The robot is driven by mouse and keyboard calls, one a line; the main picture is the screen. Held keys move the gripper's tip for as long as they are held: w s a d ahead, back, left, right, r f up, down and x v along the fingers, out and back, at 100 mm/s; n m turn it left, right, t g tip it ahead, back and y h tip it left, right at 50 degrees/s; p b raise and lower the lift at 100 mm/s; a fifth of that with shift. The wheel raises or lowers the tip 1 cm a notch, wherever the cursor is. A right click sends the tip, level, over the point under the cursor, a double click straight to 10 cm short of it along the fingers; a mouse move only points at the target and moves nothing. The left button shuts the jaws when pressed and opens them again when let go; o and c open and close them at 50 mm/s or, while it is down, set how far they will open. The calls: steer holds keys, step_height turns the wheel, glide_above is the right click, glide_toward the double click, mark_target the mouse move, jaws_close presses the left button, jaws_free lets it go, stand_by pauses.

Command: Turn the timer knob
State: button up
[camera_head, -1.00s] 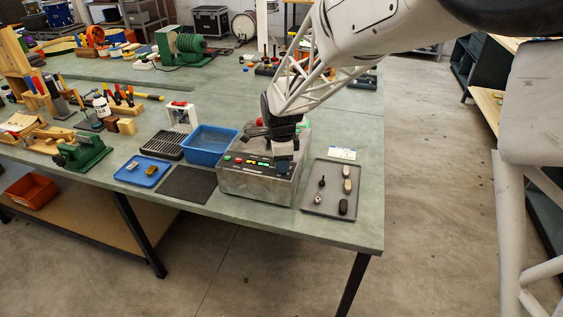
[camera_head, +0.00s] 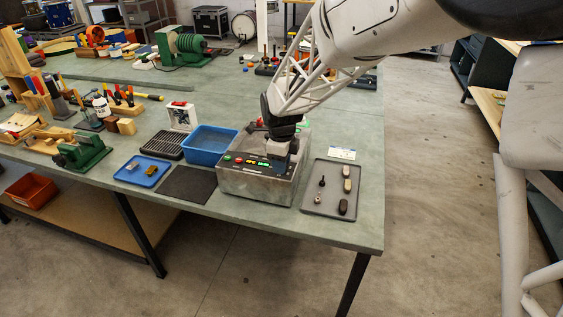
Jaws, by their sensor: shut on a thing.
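A grey metal control box (camera_head: 250,187) stands near the front right of the bench. Its dark sloped panel has a red button (camera_head: 227,157), a green button and a lit green display (camera_head: 259,163). My gripper (camera_head: 279,163) reaches down to the right part of this panel, right of the display. It is shut at the place of the timer knob, which the fingers and gripper body hide. I cannot see how far the knob is turned.
A grey tray (camera_head: 320,209) with small parts lies close on the right of the box. A blue bin (camera_head: 209,158), a black mat (camera_head: 187,184) and a blue tray (camera_head: 143,184) lie on its left. A red part shows behind my gripper.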

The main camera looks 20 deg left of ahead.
steer(key=o, duration=0.9)
steer(key=shift+r, duration=0.1)
steer(key=shift+r, duration=3.8)
steer(key=shift+d, duration=0.1)
